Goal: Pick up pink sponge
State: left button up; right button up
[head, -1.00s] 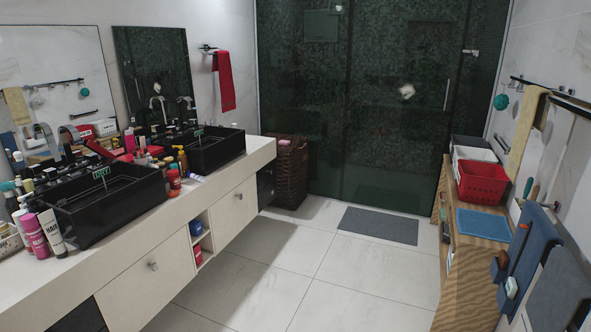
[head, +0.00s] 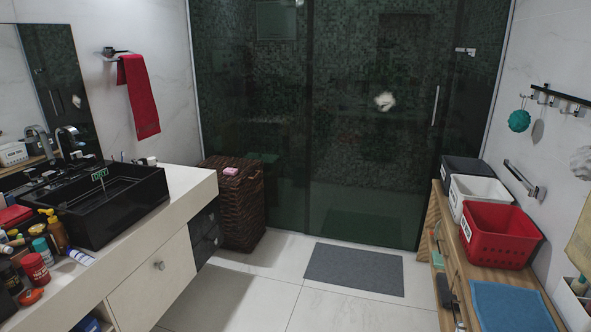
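A small pink sponge (head: 231,171) lies on top of the dark brown wicker hamper (head: 237,207), which stands on the floor past the far end of the vanity counter. A slightly lighter pink patch shows beside it, too small to make out. Neither of my grippers shows in the head view.
The vanity counter (head: 183,198) with a black vessel sink (head: 109,212) and several bottles runs along the left. A wooden bench with a red basket (head: 497,234) and a blue cloth (head: 512,306) stands at right. A grey mat (head: 354,269) lies before the glass shower. The floor between is clear.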

aim_at(228, 171)
jog(key=i, duration=2.05)
